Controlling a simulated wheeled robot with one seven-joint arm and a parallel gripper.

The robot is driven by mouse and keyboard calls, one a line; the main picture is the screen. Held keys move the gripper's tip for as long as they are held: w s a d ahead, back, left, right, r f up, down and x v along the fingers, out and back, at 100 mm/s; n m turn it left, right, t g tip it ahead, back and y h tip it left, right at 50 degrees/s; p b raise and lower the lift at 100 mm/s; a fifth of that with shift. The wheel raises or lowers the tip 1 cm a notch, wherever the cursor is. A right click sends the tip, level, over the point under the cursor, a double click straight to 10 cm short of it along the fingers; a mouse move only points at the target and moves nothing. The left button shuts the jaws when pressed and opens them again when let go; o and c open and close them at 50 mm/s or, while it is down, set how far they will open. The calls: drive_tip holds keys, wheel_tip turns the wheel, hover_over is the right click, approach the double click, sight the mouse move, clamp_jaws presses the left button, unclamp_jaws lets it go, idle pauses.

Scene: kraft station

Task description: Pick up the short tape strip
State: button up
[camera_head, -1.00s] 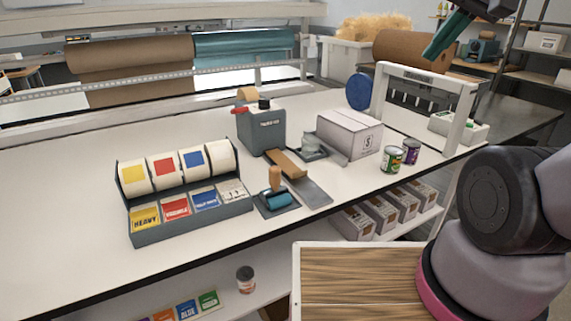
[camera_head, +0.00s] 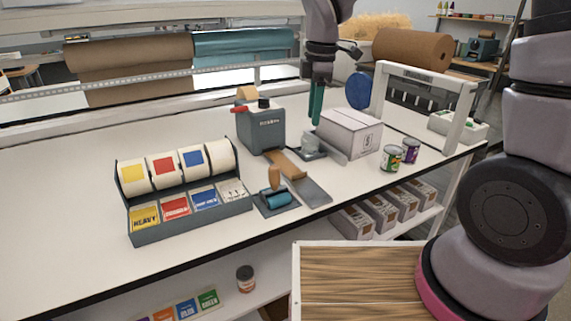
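The short tape strip (camera_head: 285,162) looks like the tan-brown strip lying on the sloping front of the grey tape dispenser (camera_head: 262,130). Its lower end reaches onto a flat grey plate (camera_head: 312,190). My gripper (camera_head: 316,122) points down with green fingers, to the right of the dispenser and up and right of the strip in the picture. It is apart from the strip. The fingers overlap in this view, so their opening does not show. No object shows between them.
A white box (camera_head: 349,135) stands just right of my gripper, with a small grey sponge holder (camera_head: 312,148) below it. The table's left part is clear.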

drive_tip(key=a+f+n, duration=0.4)
drive_tip(key=f, duration=0.1)
approach(297, 180)
drive_tip(key=shift+w+a+g+h, duration=0.3)
drive_tip(key=shift+w+a+g, duration=0.15)
drive_tip(key=shift+w, duration=0.2)
drive_tip(key=shift+s+d+f, duration=0.1)
drive_tip(key=shift+s+f, duration=0.05)
drive_tip(key=shift+f, duration=1.4)
drive_tip(key=shift+s+d+f, duration=0.1)
drive_tip(key=shift+f, duration=1.45)
clamp_jaws()
